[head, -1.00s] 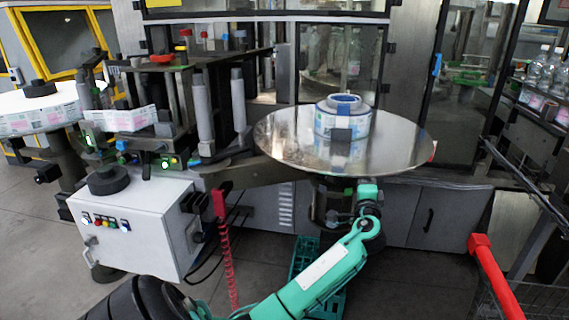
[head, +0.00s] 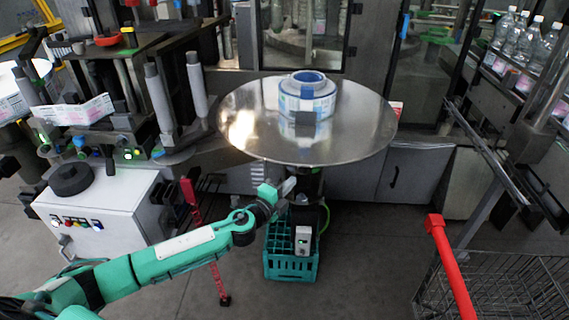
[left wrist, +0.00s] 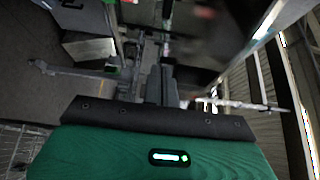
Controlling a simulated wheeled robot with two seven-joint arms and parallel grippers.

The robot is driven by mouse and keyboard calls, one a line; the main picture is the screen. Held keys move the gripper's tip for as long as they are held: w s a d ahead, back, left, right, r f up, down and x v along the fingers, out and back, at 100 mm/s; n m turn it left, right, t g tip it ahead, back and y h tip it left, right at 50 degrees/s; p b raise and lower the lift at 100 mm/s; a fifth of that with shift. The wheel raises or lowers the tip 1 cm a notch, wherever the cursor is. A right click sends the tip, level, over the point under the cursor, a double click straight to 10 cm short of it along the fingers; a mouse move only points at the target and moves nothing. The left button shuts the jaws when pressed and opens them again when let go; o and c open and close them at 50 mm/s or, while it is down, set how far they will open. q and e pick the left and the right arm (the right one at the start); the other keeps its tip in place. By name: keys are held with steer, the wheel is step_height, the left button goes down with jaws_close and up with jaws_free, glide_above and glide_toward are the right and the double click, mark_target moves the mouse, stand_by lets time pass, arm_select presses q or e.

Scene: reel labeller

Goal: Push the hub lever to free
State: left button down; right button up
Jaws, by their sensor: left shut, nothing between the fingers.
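I cannot make out the hub lever for certain in either view. My left gripper (head: 288,186) is shut and empty, just below the near edge of the disc, beside the support under it. In the left wrist view the dark fingers (left wrist: 161,86) are together, pointing toward machine parts that are too dark and blurred to name. My right gripper is not in view.
A green crate (head: 290,268) with a white-and-grey item stands on the floor below my left gripper. A white control box (head: 95,215) is at left. A red-handled wire cart (head: 500,285) is at right. The floor between crate and cart is clear.

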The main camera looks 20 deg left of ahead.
arm_select(q)
steer(key=p+x, duration=0.1)
steer(key=x, duration=0.6)
steer(key=shift+w+d+r+p, duration=0.1)
steer(key=shift+w+p, duration=0.2)
steer(key=shift+w, duration=0.1)
steer(key=a, duration=0.4)
steer(key=shift+d, duration=0.1)
steer(key=a+b, duration=0.3)
steer(key=a, duration=0.3)
